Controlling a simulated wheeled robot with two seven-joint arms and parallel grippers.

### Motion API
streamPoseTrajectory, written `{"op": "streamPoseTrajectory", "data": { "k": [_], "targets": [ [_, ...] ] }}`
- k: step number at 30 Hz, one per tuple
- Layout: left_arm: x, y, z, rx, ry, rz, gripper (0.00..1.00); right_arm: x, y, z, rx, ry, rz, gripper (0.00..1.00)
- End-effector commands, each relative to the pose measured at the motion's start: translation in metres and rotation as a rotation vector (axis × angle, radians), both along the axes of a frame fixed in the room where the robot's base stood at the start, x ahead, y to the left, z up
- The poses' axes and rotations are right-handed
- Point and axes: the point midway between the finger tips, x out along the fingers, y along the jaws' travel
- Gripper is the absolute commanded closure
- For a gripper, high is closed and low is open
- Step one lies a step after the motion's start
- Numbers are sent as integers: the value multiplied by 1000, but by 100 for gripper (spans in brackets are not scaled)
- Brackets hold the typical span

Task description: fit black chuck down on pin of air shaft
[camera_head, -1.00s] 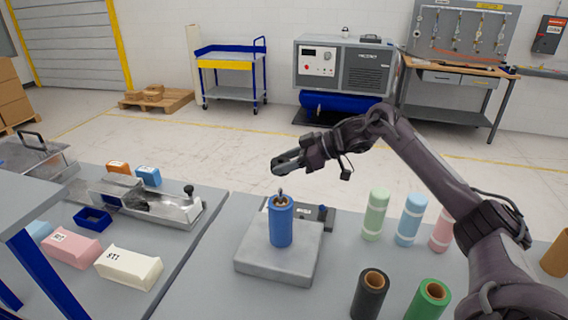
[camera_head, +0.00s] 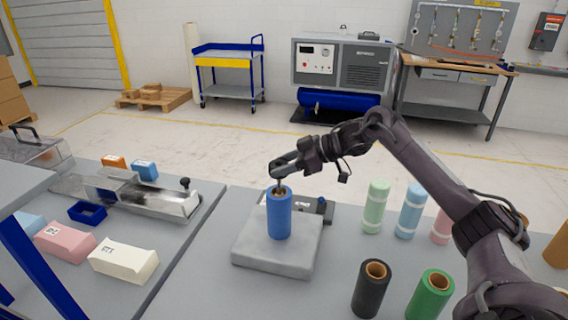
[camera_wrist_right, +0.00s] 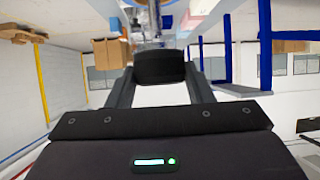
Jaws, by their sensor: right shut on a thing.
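My right gripper (camera_head: 283,169) is shut on the black chuck (camera_wrist_right: 160,68), which shows as a dark block between the two fingers in the wrist view. In the head view the gripper is just above a blue roll (camera_head: 279,216) that stands upright with a brown core. The air shaft's pin (camera_head: 279,187) shows as a thin dark upright at the core's top, close under the fingertips. The chuck blends with the dark fingers there, so I cannot tell whether it touches the pin. My left gripper is not in view.
The blue roll stands on a grey slab (camera_head: 262,254). A black roll (camera_head: 370,290) and a green roll (camera_head: 430,298) stand at the front right. Pale green (camera_head: 376,208), light blue (camera_head: 410,212) and pink rolls stand behind them. A metal fixture (camera_head: 150,199) lies at left.

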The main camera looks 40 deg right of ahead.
Motion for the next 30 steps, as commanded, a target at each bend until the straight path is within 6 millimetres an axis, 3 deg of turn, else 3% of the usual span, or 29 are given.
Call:
{"op": "streamPoseTrajectory", "data": {
  "k": [30],
  "targets": [
    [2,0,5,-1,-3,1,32,0,0,-2,1,-1,0,77]
  ]
}}
